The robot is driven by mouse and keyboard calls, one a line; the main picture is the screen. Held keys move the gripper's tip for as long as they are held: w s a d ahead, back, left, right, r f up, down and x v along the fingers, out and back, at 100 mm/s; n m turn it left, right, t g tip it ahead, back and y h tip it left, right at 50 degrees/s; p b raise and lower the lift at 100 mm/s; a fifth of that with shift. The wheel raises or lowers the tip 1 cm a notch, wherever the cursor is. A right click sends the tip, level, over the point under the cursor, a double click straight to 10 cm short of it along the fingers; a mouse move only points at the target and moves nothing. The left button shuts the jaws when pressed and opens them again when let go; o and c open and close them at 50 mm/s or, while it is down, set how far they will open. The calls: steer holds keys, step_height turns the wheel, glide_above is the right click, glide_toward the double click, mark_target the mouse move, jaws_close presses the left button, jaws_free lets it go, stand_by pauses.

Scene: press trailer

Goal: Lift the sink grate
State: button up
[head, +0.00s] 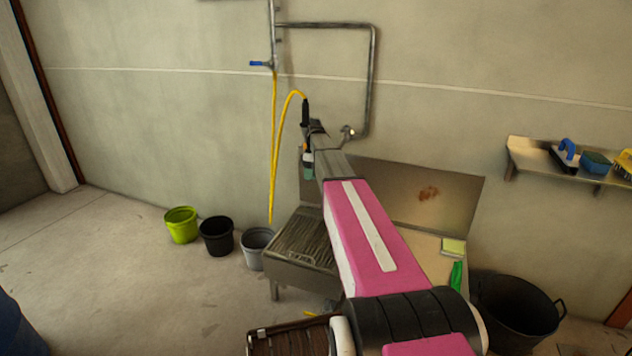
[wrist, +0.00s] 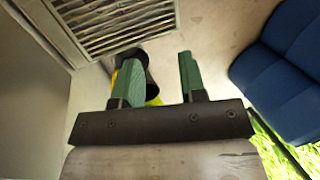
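The sink grate (head: 303,236) is a dark slatted grid lying on top of the metal sink (head: 283,268) against the wall. In the wrist view the grate (wrist: 125,22) shows at the top left, beyond my fingertips and apart from them. My gripper (wrist: 158,78) is open, its two green fingers spread with nothing held between them. In the head view my gripper (head: 308,163) is at the far end of my pink arm, raised above the sink. My arm hides part of the sink's right side.
Green (head: 181,225), black (head: 216,236) and grey (head: 256,247) buckets stand left of the sink. A yellow hose (head: 273,150) hangs near my gripper. A large black tub (head: 515,305) stands at right. A brown crate (head: 285,338) lies in front.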

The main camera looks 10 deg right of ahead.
steer(key=s+a+r, duration=0.3)
steer(key=a+r, duration=0.2)
steer(key=a, duration=0.3)
steer(key=shift+s, duration=0.25)
steer(key=shift+s, duration=0.1)
